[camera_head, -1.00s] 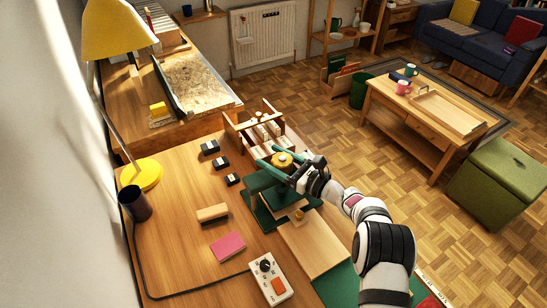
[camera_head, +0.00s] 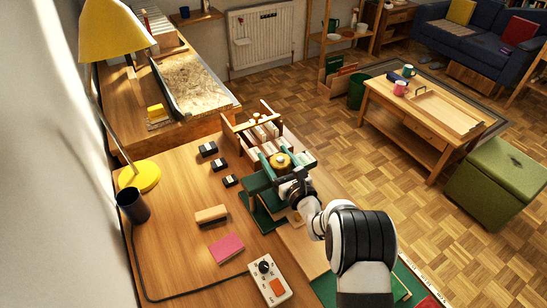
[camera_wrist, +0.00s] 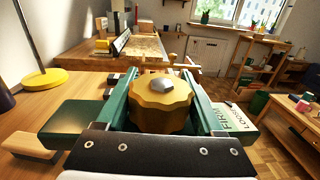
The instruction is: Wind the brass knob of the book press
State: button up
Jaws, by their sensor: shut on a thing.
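The book press is green, with a base plate (camera_head: 262,216) on the wooden desk and a crosspiece (camera_wrist: 75,123) higher up. Its brass knob (camera_head: 280,160) sits on top, round and scalloped, with a grey hex nut at its centre. In the wrist view the brass knob (camera_wrist: 160,102) is large and central, between my two green fingers. My gripper (camera_head: 281,168) is shut on the knob from the near side. In the wrist view my gripper (camera_wrist: 160,100) has one finger along each side of the knob. The knob's underside is hidden.
A wooden rack of books (camera_head: 262,133) stands just behind the press. Small black blocks (camera_head: 208,149), a wooden block (camera_head: 211,214), a pink pad (camera_head: 226,247) and a control box (camera_head: 270,283) lie on the desk. A yellow lamp (camera_head: 139,176) stands at left.

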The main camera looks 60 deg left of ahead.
jog(key=shift+w+m+t+h, duration=0.2)
jog(key=shift+m+t+h, duration=0.15)
jog(key=shift+m+t, duration=0.8)
jog(key=shift+w+m+t+h, duration=0.3)
jog(key=shift+m+t, duration=0.35)
jog(key=shift+t, duration=0.9)
jog(key=shift+d, duration=0.1)
jog(key=o, duration=1.4)
jog(key=v, duration=1.5)
jog(key=shift+s+d+r, duration=0.1)
jog(key=shift+s+d, duration=0.2)
jog(key=shift+s, duration=0.05)
